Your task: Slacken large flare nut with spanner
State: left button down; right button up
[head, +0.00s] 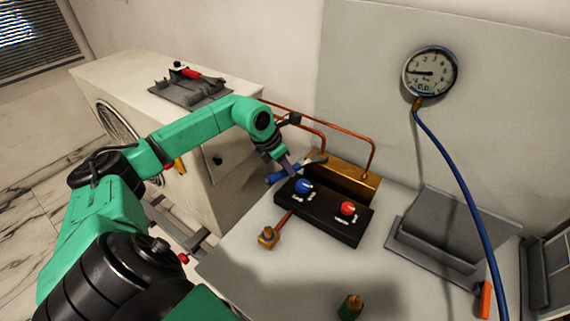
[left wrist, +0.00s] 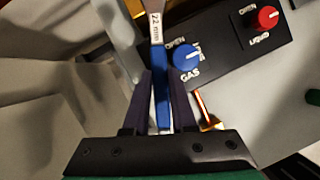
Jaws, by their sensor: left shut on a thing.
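My left gripper (head: 286,166) is over the bench, behind the left end of the black valve block. It is shut on a spanner (head: 276,177) with a blue handle and a grey head. In the left wrist view the blue handle (left wrist: 162,105) lies between the fingers (left wrist: 162,82), and its shank reads 22 mm. The spanner's jaw is cut off at that view's top edge. In the head view its head reaches toward a brass-coloured block (head: 343,180) by the copper pipes (head: 345,131). I cannot make out the large flare nut, or whether the spanner touches it. My right gripper is out of view.
The black valve block (head: 325,221) carries a blue GAS knob (head: 303,186) and a red LIQUID knob (head: 348,208). A gauge (head: 430,73) with a blue hose (head: 455,165) and a grey stand (head: 440,240) are right.

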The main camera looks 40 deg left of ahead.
pick_arm(q)
jog(key=shift+s+d+n+y, duration=0.25)
jog(key=shift+d+n+y, duration=0.05)
jog(key=shift+d+n, duration=0.65)
jog(key=shift+s+d+n+y, duration=0.15)
jog(key=shift+d+n+y, duration=0.35)
jog(key=shift+d+n, duration=0.6)
dwell(0.5)
jog(key=shift+d+n+y, duration=0.4)
jog(key=shift+d+n, duration=0.55)
jog(key=shift+d, duration=0.3)
dwell(0.4)
jog(key=shift+w+d+n+y, duration=0.2)
jog(key=shift+d+n, duration=0.25)
jog(key=shift+d, duration=0.05)
jog(key=shift+w+d+n+y, duration=0.2)
jog(key=shift+d+n, duration=0.25)
jog(key=shift+d, duration=0.05)
dwell(0.8)
jog(key=shift+a, duration=0.1)
jog(key=shift+a+f+b, duration=0.1)
jog(key=shift+a+b, duration=0.05)
jog(key=shift+b, duration=0.15)
jog(key=shift+s+a+m+h+b, duration=0.15)
jog(key=shift+a+m+h+b, duration=0.15)
jog(key=shift+a+m+b, duration=0.25)
jog(key=shift+s+a+m, duration=0.1)
jog(key=shift+a+m, duration=0.15)
jog(key=shift+m, duration=0.1)
